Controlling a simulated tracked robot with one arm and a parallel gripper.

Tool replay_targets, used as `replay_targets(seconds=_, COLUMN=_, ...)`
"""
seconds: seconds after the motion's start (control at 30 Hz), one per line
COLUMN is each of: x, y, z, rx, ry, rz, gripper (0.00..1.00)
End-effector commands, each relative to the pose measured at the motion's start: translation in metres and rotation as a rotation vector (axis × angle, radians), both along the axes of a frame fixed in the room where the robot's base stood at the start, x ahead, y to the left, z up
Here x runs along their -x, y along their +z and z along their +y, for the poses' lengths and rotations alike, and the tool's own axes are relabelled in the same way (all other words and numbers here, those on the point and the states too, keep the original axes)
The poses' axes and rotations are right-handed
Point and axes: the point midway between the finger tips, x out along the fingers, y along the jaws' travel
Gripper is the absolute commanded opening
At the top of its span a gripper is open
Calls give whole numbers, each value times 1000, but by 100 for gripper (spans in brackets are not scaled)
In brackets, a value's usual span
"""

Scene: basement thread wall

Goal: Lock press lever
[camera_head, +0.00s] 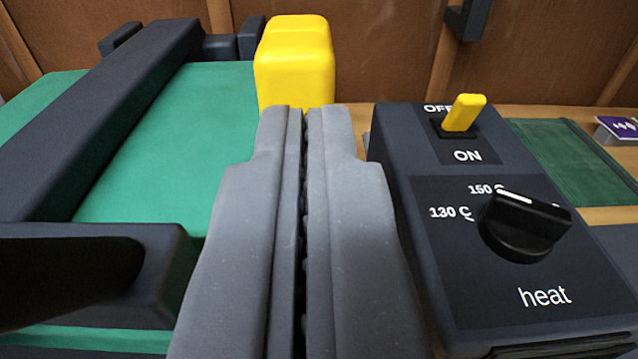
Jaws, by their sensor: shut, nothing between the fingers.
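A heat press with dark bars and green surfaces fills the left side. A yellow block-shaped grip (294,58), likely the press lever's handle, stands behind my fingertips. A dark diagonal bar (115,105) runs over the green plate (175,140). My gripper (306,112) is shut and empty, pointing at the lower part of the yellow grip. Its tips overlap the grip's bottom edge in the picture; I cannot tell whether they touch. My fingers hide what lies below the grip.
The control box (520,292) is close on the right, with a yellow OFF/ON switch (465,112) tilted toward OFF and a black heat knob (522,228). A green mat (565,160) and purple card (618,128) lie farther right. A brown wall (385,45) closes off the back.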

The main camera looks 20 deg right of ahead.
Motion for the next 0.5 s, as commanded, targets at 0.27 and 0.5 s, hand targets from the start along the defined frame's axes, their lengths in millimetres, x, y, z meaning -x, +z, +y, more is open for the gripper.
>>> replay_targets(seconds=0.27, x=6, y=11, z=7, rx=9, ry=5, rz=-18, gripper=0)
replay_targets(seconds=0.5, x=26, y=7, z=11, rx=2, ry=1, rz=-9, gripper=0)
